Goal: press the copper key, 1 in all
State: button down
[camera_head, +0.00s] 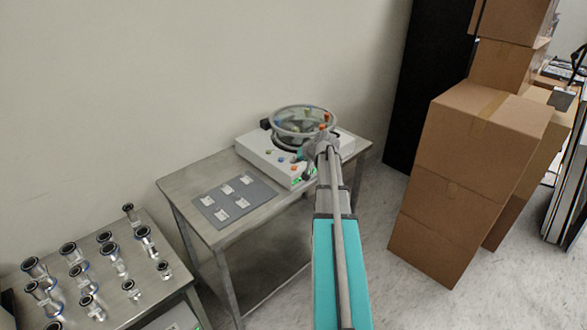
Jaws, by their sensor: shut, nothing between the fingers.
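A white device (262,157) with a round, clear-lidded bowl (304,121) stands on a metal table. Small coloured keys or knobs show on its front panel, among them an orange one (294,167) and a green one near the front edge. I cannot tell for sure which is the copper key; part of the panel is hidden behind my arm. My gripper (309,166) is over the right part of the device, close to its front panel. It is shut and empty. Whether it touches a key cannot be seen.
A grey mat (235,211) with several white cards lies on the metal table (180,187) left of the device. A second table with several metal pipe fittings (115,258) stands at lower left. Stacked cardboard boxes (470,150) stand at right. Floor between is clear.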

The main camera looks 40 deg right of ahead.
aim_at(294, 168)
jog(key=shift+f+b, duration=0.9)
dwell(1.2)
jog(key=shift+r, duration=0.15)
jog(key=shift+r+p, duration=0.75)
jog(key=shift+p, duration=0.15)
jog(key=shift+r, duration=0.1)
notch_tip(294, 168, up, 5)
jog(key=p, duration=0.5)
dwell(0.3)
dwell(0.9)
